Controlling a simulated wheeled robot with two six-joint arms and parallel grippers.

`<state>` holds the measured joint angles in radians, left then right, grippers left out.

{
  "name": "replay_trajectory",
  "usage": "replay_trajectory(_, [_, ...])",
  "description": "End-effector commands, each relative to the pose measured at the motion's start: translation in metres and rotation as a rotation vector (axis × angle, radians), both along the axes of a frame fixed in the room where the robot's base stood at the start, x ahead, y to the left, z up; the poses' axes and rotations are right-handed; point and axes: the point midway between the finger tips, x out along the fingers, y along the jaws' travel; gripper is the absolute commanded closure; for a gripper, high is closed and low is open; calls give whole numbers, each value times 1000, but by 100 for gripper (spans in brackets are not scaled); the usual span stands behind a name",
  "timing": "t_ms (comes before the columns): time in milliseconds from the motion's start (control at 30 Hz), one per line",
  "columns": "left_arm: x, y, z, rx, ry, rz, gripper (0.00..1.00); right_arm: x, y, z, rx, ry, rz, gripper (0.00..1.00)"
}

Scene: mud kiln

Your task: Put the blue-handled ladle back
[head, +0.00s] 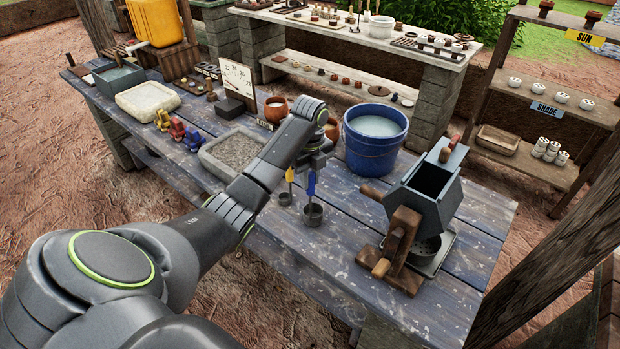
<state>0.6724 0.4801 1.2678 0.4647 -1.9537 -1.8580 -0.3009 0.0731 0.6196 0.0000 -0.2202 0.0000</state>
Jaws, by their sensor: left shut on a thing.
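The blue-handled ladle (311,184) is upright under my left gripper (312,168), with its grey cup (313,214) at the bottom. My left gripper is shut on the top of its blue handle. I cannot tell whether the cup touches the table or hangs just above it. A yellow-handled ladle (290,176) is upright just to the left, its smaller cup (285,198) lower down. My wrist hides the tops of both ladles and whatever may support them. My right gripper is out of view.
A blue bucket of water (373,148) stands right of the gripper. A hand-cranked mill (423,200) is at the table's right end. A stone tray of grit (221,158) lies to the left, and terracotta pots (276,109) behind. The front of the blue table (332,262) is clear.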

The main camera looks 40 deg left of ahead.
Motion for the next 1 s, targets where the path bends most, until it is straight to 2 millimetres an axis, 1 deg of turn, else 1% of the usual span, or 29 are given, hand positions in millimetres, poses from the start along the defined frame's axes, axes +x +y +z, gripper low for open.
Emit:
replay_trajectory(200, [0, 0, -3, 0, 0, 0, 98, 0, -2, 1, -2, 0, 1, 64])
replay_trajectory(233, [0, 0, -3, 0, 0, 0, 77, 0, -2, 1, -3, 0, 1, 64])
replay_trajectory(367, [0, 0, -3, 0, 0, 0, 60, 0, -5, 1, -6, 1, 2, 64])
replay_trajectory(400, [0, 0, -3, 0, 0, 0, 58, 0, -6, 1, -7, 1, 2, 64])
replay_trajectory(767, [0, 0, 0, 1, -1, 0, 58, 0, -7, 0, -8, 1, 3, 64])
replay_trajectory(867, [1, 0, 8, 1, -3, 0, 58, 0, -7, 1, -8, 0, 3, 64])
replay_trajectory(1000, [1, 0, 28, 1, -4, 0, 58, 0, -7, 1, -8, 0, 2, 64])
